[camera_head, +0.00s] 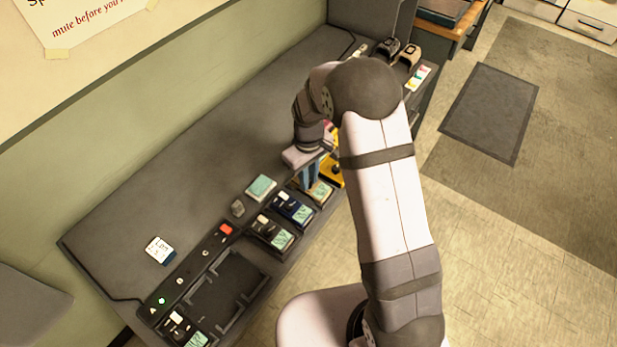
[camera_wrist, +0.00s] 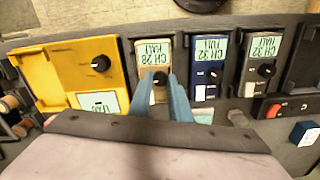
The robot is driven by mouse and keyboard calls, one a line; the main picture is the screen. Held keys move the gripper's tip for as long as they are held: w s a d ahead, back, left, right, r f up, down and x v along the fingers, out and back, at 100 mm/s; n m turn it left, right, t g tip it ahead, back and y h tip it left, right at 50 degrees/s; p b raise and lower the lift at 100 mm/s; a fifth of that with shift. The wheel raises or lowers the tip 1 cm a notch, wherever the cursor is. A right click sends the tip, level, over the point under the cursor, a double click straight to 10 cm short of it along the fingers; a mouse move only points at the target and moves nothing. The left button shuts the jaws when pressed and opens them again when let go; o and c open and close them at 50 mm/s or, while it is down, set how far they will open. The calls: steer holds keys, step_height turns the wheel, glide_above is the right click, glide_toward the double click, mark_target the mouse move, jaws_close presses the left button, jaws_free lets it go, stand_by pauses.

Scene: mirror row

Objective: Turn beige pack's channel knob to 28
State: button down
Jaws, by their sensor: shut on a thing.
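The beige pack (camera_wrist: 155,58) sits in its slot in the row; in the head view its screen end (camera_head: 321,191) shows beside my gripper. Its screen (camera_wrist: 155,50) appears upside down in the wrist view and reads CH 28, HALF. My gripper (camera_wrist: 161,76) comes down over the pack with its two blue fingers. It is shut on the dark channel knob (camera_wrist: 159,82), which is partly hidden between the fingers. In the head view my gripper (camera_head: 309,174) is partly covered by my arm.
A yellow unit (camera_wrist: 80,72) with a black knob stands close on one side. A red switch (camera_wrist: 268,108) lies beyond.

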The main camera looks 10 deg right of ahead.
stand_by(0.4)
steer(key=c, duration=1.6)
jaws_free()
steer(key=shift+r, duration=0.15)
steer(key=shift+r+b, duration=0.95)
steer(key=shift+r, duration=2.6)
